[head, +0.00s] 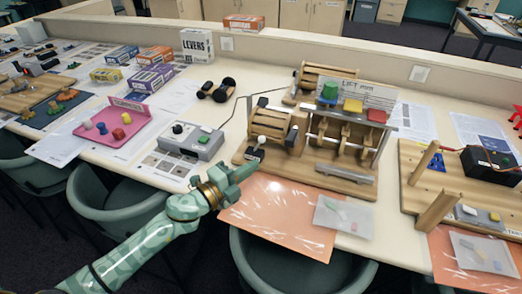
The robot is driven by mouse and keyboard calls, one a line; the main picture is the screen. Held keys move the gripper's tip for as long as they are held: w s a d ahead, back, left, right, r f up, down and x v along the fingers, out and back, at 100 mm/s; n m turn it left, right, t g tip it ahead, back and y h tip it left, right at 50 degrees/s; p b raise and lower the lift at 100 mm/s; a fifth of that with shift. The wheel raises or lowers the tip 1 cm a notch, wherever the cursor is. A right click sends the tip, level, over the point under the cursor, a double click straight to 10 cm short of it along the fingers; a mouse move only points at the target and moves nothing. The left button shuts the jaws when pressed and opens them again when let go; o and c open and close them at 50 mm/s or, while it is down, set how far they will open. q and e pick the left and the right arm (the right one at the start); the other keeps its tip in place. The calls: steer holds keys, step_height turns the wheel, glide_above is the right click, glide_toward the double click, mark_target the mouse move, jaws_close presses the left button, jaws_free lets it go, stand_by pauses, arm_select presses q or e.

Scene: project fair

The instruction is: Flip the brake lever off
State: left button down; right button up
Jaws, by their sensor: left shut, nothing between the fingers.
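A wooden lift machine (325,139) stands on a wooden base on the table, right of the middle. A small lever with a pale round knob (262,140) and a black block (255,154) sits at its front left, beside a slatted wooden drum (272,121). I cannot tell for certain that this is the brake lever or which way it is set. My left gripper (247,174) is shut and empty, in front of and just below this lever in the picture, apparently apart from it. My right gripper is out of view.
A pink tray (110,122) is further left. Orange sheets (280,212) and a clear bag (343,217) lie in front. Green chairs (112,203) line the table's front edge.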

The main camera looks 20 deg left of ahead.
mark_target(258, 144)
arm_select(q)
steer(key=w, duration=0.3)
steer(key=w+d+b, duration=0.1)
steer(key=w, duration=0.2)
steer(key=w+d, duration=0.1)
steer(key=w, duration=0.2)
steer(key=shift+w+f+b, duration=0.1)
steer(key=shift+b, duration=0.2)
steer(key=shift+w+a, duration=0.1)
steer(key=shift+a, duration=0.45)
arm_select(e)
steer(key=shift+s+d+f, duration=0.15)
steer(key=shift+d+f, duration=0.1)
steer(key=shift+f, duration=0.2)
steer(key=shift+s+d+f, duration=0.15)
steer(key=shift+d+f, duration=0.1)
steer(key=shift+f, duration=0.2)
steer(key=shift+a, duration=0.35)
arm_select(q)
steer(key=shift+a+n+b, duration=0.2)
steer(key=shift+n+b, duration=0.2)
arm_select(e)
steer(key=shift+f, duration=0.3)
